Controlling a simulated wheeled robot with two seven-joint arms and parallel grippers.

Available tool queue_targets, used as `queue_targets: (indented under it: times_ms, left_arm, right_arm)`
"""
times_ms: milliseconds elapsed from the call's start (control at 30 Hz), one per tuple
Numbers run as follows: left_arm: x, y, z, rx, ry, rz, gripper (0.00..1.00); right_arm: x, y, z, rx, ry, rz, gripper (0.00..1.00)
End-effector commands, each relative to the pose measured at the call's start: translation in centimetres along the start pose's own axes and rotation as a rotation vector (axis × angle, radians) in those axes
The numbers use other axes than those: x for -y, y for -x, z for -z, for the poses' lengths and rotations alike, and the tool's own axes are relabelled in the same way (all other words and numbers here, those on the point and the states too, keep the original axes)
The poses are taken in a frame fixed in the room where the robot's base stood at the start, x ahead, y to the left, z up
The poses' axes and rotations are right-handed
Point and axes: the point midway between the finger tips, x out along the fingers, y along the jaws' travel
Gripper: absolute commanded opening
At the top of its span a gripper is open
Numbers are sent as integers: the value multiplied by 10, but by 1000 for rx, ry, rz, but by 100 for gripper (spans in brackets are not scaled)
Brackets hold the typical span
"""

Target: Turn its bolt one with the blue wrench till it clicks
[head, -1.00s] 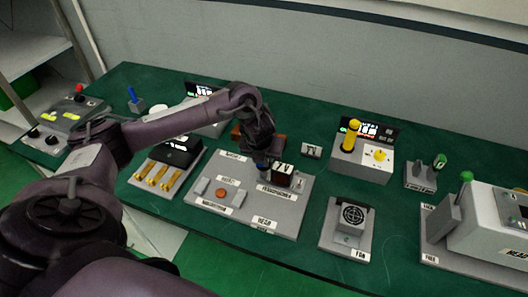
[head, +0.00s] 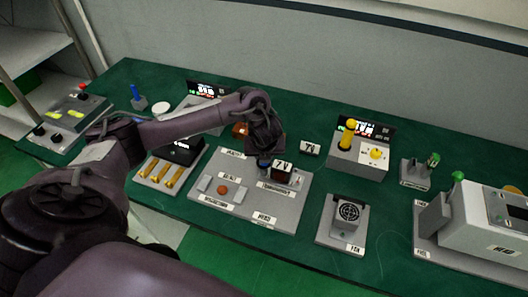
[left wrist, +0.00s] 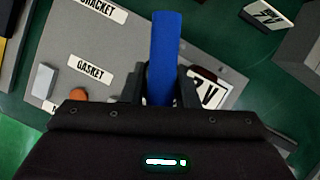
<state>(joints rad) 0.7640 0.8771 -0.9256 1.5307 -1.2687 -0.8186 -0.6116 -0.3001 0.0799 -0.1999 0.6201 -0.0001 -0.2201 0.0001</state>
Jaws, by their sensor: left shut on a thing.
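My left gripper (head: 264,158) is low over the right part of the grey labelled plate (head: 210,212). In the left wrist view, it (left wrist: 160,88) is shut on a blue bar, which looks like the blue wrench (left wrist: 165,45); the bar stretches up the picture from between the fingers. Only a small blue patch shows under the gripper in the head view. The wrench's working end and any bolt under it are hidden, so I cannot tell whether they touch. My right gripper is not in view.
A dark red block with a "7V" label (head: 284,171) stands close right of the gripper. An orange-brown button (head: 222,190) is on the plate. A black box with brass bars (head: 165,170) is left, a fan unit (head: 347,213) right. A blue handle (head: 134,92) stands at back left.

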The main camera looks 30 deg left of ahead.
Motion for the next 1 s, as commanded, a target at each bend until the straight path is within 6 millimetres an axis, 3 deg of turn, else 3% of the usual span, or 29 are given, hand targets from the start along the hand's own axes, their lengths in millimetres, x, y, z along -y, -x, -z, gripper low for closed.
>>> queue_targets:
  times_ms: [267,1000]
  left_arm:
    - [-1,0,0,-1,5,-4,0]
    - [0,2,0,-3,201,-85,0]
  right_arm:
    - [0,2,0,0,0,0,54]
    - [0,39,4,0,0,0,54]
